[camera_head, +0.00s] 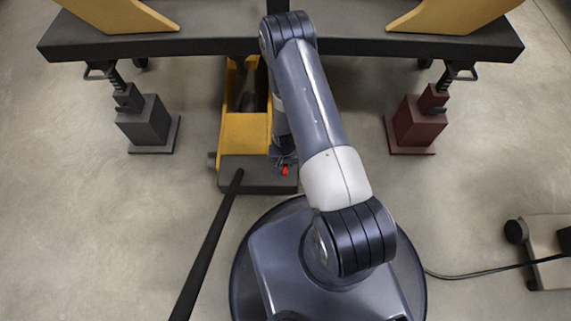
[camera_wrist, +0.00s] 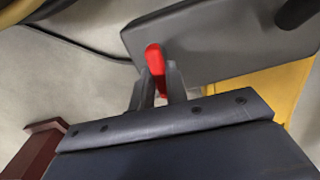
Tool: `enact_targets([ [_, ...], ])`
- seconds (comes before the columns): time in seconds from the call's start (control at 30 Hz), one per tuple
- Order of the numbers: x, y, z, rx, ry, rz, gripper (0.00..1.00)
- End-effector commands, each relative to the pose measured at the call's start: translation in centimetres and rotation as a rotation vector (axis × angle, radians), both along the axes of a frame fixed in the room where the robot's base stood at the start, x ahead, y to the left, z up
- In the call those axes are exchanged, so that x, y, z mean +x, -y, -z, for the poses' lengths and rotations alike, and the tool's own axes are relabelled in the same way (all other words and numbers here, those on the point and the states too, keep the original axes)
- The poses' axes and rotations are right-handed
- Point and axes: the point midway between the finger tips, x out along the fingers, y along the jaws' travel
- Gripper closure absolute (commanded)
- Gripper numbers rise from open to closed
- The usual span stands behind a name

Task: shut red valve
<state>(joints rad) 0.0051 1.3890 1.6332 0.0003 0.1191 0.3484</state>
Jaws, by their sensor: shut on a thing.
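The red valve (camera_head: 285,171) is a small red handle at the dark grey end block (camera_head: 240,182) of the yellow floor jack (camera_head: 243,130). In the wrist view the red valve (camera_wrist: 154,57) shows as a rounded red bar beside the grey block (camera_wrist: 215,35). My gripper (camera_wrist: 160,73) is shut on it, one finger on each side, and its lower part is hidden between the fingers. In the head view my gripper (camera_head: 284,160) is small and partly covered by my arm.
A long black handle (camera_head: 205,247) slopes from the jack toward the bottom left. A dark stand (camera_head: 147,124) and a dark red stand (camera_head: 416,125) are under the wide dark beam (camera_head: 200,45). A wheeled unit (camera_head: 548,250) with a black cable is at right. Bare floor lies at left.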

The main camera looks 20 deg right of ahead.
Motion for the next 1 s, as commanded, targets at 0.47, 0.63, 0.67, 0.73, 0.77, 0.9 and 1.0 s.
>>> enact_targets([
  [0.47, 0.0, 0.01, 0.18, -0.001, -0.001, 0.354, 1.0],
  [0.63, 0.02, 0.01, 0.15, 0.0, 0.0, 0.516, 1.0],
  [0.67, 0.01, 0.01, 0.15, 0.0, -0.001, 0.544, 1.0],
  [0.73, -0.02, 0.02, 0.15, -0.001, -0.001, 0.611, 1.0],
  [0.77, -0.01, 0.02, 0.15, 0.0, -0.001, 0.639, 1.0],
  [0.9, 0.03, 0.01, 0.12, 0.0, 0.0, 0.773, 1.0],
  [1.0, 0.02, 0.02, 0.12, 0.0, 0.0, 0.868, 1.0],
])
